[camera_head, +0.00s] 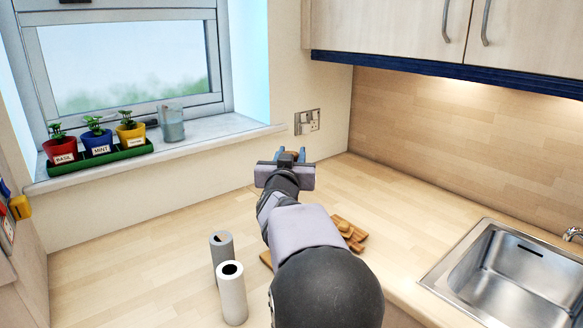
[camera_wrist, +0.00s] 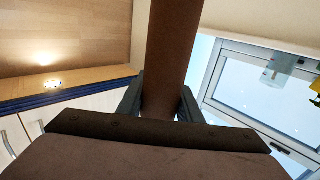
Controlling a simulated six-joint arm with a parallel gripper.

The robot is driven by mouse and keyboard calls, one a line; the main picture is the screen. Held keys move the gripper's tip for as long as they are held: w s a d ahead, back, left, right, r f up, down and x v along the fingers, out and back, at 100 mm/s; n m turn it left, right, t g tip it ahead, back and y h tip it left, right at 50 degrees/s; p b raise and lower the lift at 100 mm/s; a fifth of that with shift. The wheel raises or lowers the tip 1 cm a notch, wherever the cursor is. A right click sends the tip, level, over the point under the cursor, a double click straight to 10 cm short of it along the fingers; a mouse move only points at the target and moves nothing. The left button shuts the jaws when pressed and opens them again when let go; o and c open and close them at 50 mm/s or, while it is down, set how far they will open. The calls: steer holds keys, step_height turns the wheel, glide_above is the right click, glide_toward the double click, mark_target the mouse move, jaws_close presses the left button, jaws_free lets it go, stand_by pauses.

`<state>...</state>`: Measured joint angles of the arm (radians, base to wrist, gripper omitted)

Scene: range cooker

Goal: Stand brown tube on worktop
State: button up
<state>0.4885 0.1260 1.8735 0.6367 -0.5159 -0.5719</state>
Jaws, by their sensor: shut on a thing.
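My gripper (camera_head: 289,157) is above the back of the worktop (camera_head: 165,225), near the wall corner, and faces away from the head camera. It is shut on the brown tube (camera_wrist: 172,50). In the wrist view the tube runs from between the two fingers (camera_wrist: 160,105) up to the top edge of the picture. In the head view only a small brown bit (camera_head: 292,154) shows between the fingers; the gripper hides the rest, so I cannot tell whether the tube's base touches the worktop.
A grey tube (camera_head: 222,247) and a white tube (camera_head: 232,297) stand upright at the front. Wooden pieces (camera_head: 350,230) lie partly behind my arm. A sink (camera_head: 520,270) is at the right. Potted herbs (camera_head: 97,141) and a glass (camera_head: 171,124) stand on the windowsill. Cupboards (camera_head: 400,25) hang above.

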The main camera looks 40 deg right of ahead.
steer(key=shift+r, duration=0.65)
steer(key=shift+f, duration=0.1)
